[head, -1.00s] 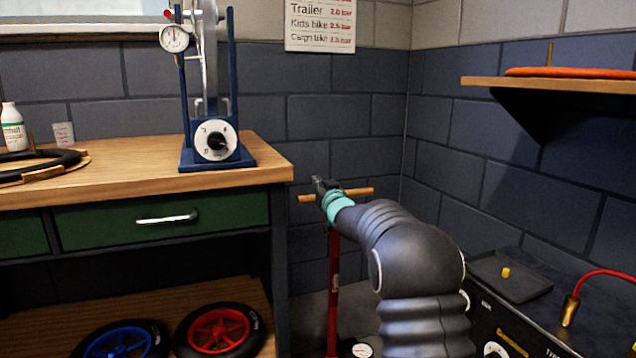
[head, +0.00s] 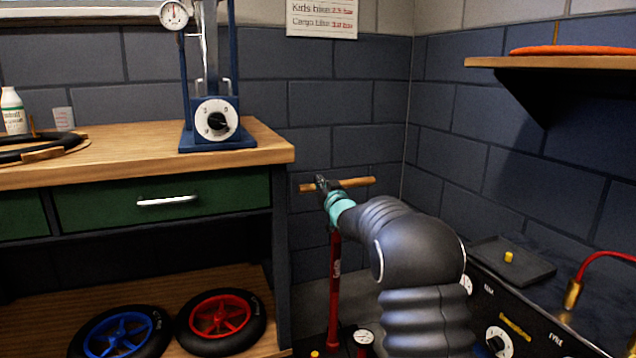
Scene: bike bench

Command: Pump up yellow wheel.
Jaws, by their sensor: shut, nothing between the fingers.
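A red floor pump (head: 335,290) stands upright between the bench and the black unit, with a wooden T-handle (head: 357,183) on top. A round white gauge (head: 364,337) is near its foot. My gripper (head: 321,183) is at the middle of the handle, in front of it, shut with nothing held; whether it touches the handle is unclear. My wrist hides part of the pump's top. No yellow wheel shows. A blue wheel (head: 121,334) and a red wheel (head: 220,315) lie on the lower shelf at left.
The wooden bench (head: 262,150) carries a blue stand (head: 187,139) with dials. At right, a black unit (head: 475,290) has knobs, a red hose (head: 605,257) and a dark tray (head: 535,273) with a yellow cap (head: 508,257). A wall shelf (head: 490,63) is above.

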